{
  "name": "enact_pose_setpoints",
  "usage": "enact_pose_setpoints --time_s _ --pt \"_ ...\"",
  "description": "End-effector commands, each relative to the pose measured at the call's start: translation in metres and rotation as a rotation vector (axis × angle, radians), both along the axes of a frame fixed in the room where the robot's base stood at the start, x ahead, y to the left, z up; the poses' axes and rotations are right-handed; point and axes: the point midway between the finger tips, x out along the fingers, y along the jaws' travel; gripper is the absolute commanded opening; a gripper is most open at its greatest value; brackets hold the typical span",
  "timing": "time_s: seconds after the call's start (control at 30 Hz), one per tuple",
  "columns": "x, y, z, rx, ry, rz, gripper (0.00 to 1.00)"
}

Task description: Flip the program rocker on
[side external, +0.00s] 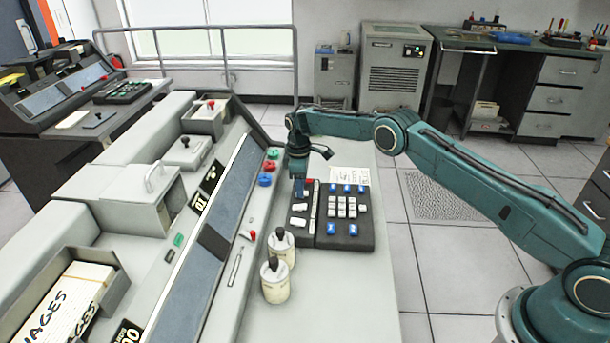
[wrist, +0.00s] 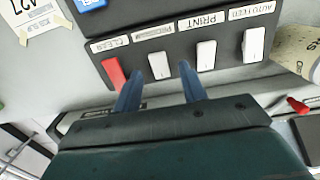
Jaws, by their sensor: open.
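The program rocker (wrist: 159,65) is a white switch in the wrist view, between the red clear rocker (wrist: 114,73) and the white print rocker (wrist: 206,56). In the side view my gripper (side external: 299,192) points down over the far part of the rocker strip and hides the program rocker.
The white auto feed rocker (wrist: 254,45) lies right of print. A dark keypad (side external: 345,225) with white and blue keys adjoins the strip. Two cream bottles (side external: 275,285) stand in front. Red and blue knobs (side external: 265,180) sit left of my gripper. The desk front is clear.

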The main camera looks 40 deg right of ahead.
Motion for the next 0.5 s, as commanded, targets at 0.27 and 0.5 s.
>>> enact_pose_setpoints --time_s 0.27,0.5 --pt "0.002 0.001 0.039 0.000 -0.003 0.001 0.42" --pt "0.003 0.003 0.081 0.000 -0.004 0.000 0.42"
